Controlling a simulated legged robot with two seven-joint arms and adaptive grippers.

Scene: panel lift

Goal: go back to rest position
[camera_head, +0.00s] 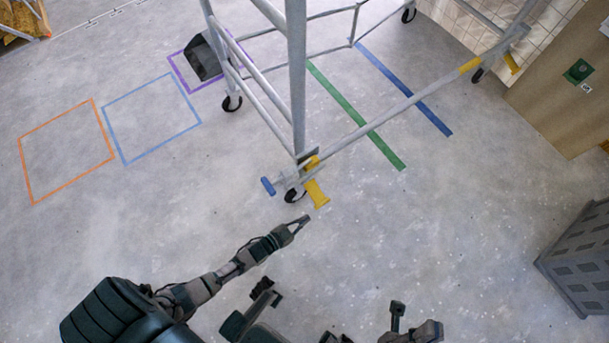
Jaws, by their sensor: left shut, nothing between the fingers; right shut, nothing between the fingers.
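My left arm comes in from the lower left and reaches out over the floor. My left gripper (303,220) is at its end, shut and empty. It is just below a yellow part (316,192) at the near corner of the metal frame (297,80) in the picture, and appears apart from it. I cannot make out my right gripper; only dark parts of my own body show at the bottom edge.
A grey cabinet (580,262) stands at the right edge, and a wooden panel (560,85) at the upper right. Orange, blue and green tape marks the floor.

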